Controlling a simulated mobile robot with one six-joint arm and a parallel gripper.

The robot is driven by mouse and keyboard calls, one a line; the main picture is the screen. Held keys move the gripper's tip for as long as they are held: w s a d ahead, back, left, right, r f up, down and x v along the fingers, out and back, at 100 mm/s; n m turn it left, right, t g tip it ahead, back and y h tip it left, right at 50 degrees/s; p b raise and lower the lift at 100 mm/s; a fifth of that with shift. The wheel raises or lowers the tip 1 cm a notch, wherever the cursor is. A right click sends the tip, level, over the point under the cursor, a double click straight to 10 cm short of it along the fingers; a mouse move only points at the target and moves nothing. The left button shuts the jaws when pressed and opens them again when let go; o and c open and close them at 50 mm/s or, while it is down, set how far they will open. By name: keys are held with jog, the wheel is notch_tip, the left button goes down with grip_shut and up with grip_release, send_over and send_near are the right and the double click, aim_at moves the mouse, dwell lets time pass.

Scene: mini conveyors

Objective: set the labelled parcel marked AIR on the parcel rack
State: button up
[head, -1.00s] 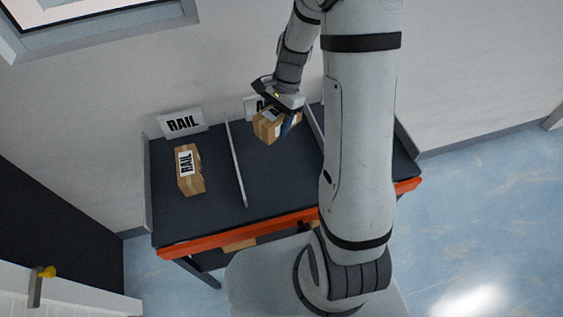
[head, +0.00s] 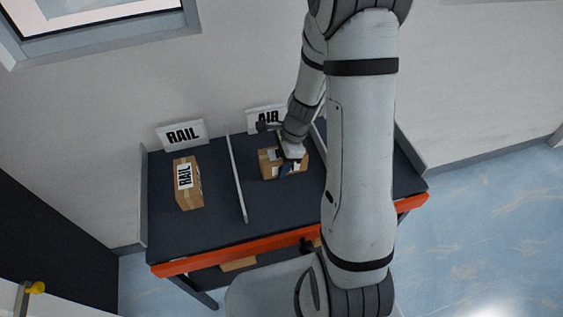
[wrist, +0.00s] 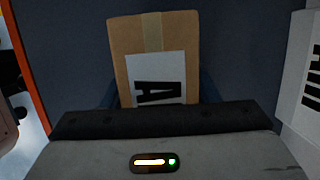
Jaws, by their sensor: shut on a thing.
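The parcel (head: 269,167) is a brown cardboard box with tape and a white label, held in my gripper (head: 289,166) over the middle bay of the dark rack (head: 205,228). The wrist view shows the parcel (wrist: 123,62) from above, with a large "A" on its label and the rest hidden by my gripper (wrist: 155,105). My gripper is shut on it. I cannot tell if the parcel touches the rack surface. The AIR sign (head: 262,117) stands behind this bay, partly covered by my arm; it also shows in the wrist view (wrist: 306,85).
A parcel marked RAIL (head: 188,187) lies in the left bay, before the RAIL sign (head: 183,134). A thin upright divider (head: 237,180) separates it from the middle bay. An orange edge (head: 225,253) runs along the rack's front. My arm hides part of the right side.

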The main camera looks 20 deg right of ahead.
jog(key=shift+f, duration=0.4)
jog(key=shift+f, duration=0.1)
jog(key=shift+f, duration=0.15)
jog(key=o, duration=1.2)
